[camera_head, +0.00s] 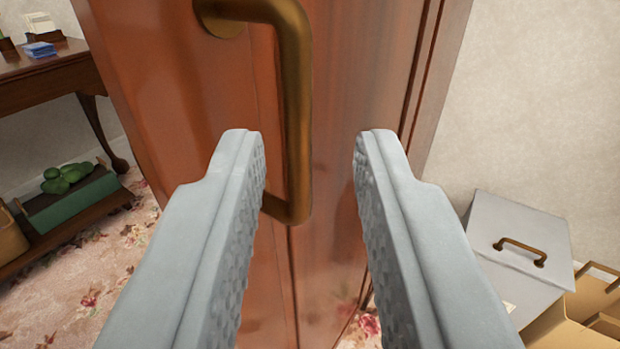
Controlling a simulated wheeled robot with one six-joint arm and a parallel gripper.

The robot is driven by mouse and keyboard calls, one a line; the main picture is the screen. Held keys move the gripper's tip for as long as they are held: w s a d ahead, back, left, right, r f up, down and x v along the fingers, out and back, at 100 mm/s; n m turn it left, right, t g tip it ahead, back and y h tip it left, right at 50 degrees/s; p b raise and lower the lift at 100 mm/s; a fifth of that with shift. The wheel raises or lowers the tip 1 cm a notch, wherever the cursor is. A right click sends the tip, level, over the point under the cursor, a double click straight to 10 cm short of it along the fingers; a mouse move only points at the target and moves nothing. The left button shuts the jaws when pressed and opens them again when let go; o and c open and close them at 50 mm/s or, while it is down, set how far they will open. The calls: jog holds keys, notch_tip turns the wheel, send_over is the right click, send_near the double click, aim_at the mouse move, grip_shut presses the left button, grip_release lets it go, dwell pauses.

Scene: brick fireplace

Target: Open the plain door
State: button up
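The lower part of the handle lies in the picture between the fingers, nearer the left one. I cannot tell how far in depth the fingertips are from it. The left finger hides part of the handle's lower end.
A dark wooden table (50,80) with small items stands at the left, a green box (75,200) on its lower shelf. At the right, a grey box (520,240) with a brass handle and a cardboard box (585,310) stand by the wall. Flowered carpet (95,285) shows at lower left.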

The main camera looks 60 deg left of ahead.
jog(key=v, duration=1.2)
